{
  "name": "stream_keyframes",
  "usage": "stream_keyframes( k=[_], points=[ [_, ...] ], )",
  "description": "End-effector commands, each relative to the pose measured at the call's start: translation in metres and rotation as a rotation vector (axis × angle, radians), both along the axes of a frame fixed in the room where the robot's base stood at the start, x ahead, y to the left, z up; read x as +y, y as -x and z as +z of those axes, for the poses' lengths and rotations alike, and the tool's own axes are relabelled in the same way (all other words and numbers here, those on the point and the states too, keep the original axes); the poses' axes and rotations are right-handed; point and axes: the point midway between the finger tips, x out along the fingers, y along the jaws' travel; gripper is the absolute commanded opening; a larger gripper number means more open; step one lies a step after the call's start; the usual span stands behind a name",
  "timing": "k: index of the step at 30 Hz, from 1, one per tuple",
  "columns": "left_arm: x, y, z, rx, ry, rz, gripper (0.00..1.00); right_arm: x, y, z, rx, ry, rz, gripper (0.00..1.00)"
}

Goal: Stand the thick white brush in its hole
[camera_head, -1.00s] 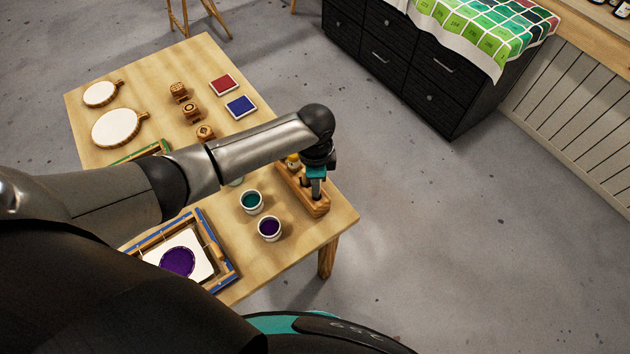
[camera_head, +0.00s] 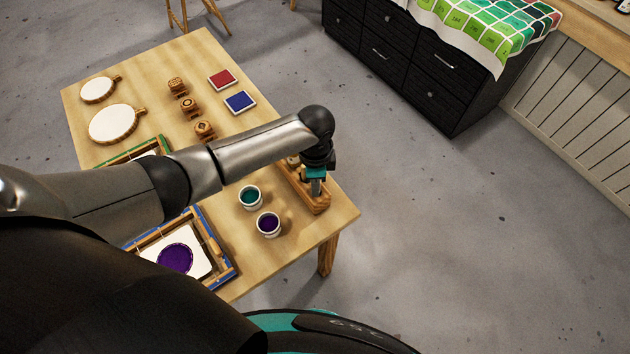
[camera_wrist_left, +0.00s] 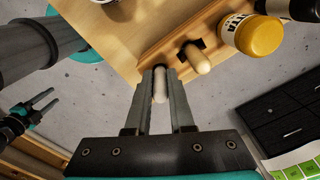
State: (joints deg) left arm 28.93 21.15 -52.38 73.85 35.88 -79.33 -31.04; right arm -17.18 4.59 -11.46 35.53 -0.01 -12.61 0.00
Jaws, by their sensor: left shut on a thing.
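My left gripper (camera_head: 316,186) is over the near end of the wooden block (camera_head: 322,207) at the table's right edge. In the left wrist view, its fingers (camera_wrist_left: 160,98) are shut on a thick pale brush (camera_wrist_left: 160,86), whose rounded handle end shows between them. The brush's lower part is hidden, so I cannot tell whether it is in its hole. Another pale-handled brush (camera_wrist_left: 199,60) stands in a dark square opening of the same block (camera_wrist_left: 208,18). My right gripper (camera_wrist_left: 42,103) shows at the left of the wrist view, with its fingers apart and empty.
A yellow-lidded jar (camera_wrist_left: 258,36) stands close beside the second brush. Cups of teal (camera_head: 250,197) and purple (camera_head: 268,224) ink stand left of the block. A blue-edged frame (camera_head: 222,262) lies nearer. Bare floor is on the right.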

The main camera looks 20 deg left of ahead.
Motion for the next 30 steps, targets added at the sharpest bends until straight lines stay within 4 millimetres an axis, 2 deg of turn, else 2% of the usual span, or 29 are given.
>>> stream_keyframes(
  k=[18,19,27,30],
  points=[
    [-0.0001,0.0000,-0.0062,0.000,0.001,0.001,0.00,0.0003,0.0000,-0.0023,0.000,0.000,-0.001,0.50],
    [-0.0001,-0.0001,-0.0059,0.000,0.001,0.001,0.24,0.0003,0.0000,-0.0021,0.000,0.000,-0.001,0.50],
    [0.0000,-0.0001,-0.0057,0.000,0.000,0.000,0.55,0.0003,0.0000,-0.0020,0.000,0.000,-0.001,0.50],
    [0.0000,-0.0001,-0.0056,0.000,0.000,0.000,0.56,0.0004,0.0000,-0.0020,0.000,0.000,-0.001,0.50]
  ],
)
